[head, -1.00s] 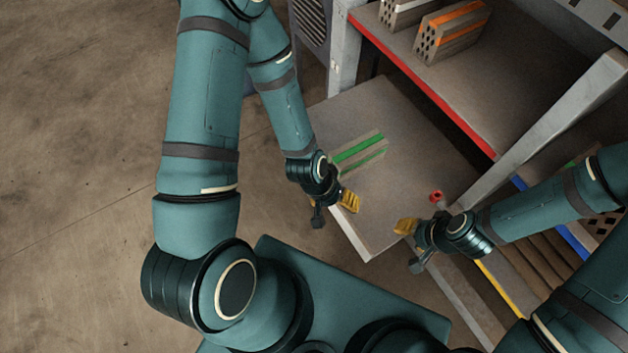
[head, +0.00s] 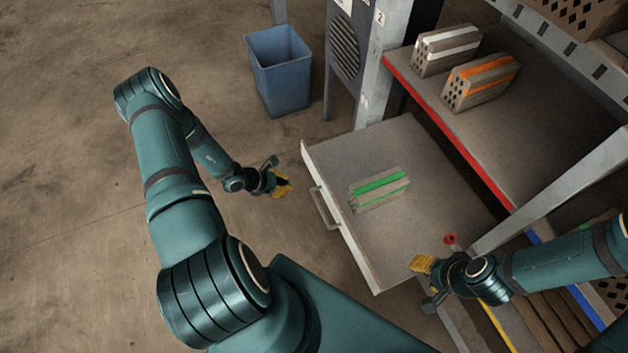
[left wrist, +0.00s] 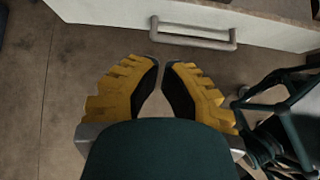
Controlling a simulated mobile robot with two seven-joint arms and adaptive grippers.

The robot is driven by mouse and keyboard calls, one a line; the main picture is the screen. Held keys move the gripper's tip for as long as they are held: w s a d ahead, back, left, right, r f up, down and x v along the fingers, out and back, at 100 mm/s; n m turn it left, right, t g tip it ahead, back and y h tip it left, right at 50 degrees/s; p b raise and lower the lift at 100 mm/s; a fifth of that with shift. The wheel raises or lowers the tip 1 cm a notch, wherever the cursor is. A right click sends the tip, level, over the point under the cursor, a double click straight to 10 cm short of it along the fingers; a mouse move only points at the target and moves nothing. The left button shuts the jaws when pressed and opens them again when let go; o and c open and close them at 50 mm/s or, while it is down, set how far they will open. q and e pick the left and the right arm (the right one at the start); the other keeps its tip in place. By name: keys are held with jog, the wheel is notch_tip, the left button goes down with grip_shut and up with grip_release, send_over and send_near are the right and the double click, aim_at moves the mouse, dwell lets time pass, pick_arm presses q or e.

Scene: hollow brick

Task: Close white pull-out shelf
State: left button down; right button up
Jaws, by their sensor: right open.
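The white pull-out shelf (head: 345,222) is pulled out of the rack, its white front facing lower left. Its bar handle (head: 322,208) also shows in the left wrist view (left wrist: 192,40), at the top. A hollow brick with green stripes (head: 380,190) lies on the shelf. My left gripper (head: 284,185) is in front of the shelf, left of the handle and apart from it. In the left wrist view its yellow fingers almost meet at the tips, with nothing between them. My right gripper (head: 422,265) is open and empty, near the shelf's lower right corner.
The rack's red-edged shelf (head: 455,137) holds a white-striped brick (head: 446,50) and an orange-striped brick (head: 480,82). A grey post (head: 545,195) stands at the shelf's right. A blue bin (head: 278,70) stands at the back. The floor left of the shelf is clear.

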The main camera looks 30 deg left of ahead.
pick_arm(q)
jog(key=b, duration=0.3)
send_near(321, 183)
jog(key=x, duration=0.6)
jog(key=shift+s+f, duration=0.2)
jog(key=shift+s, duration=0.05)
jog(key=shift+w+d, duration=0.15)
jog(key=shift+w, duration=0.2)
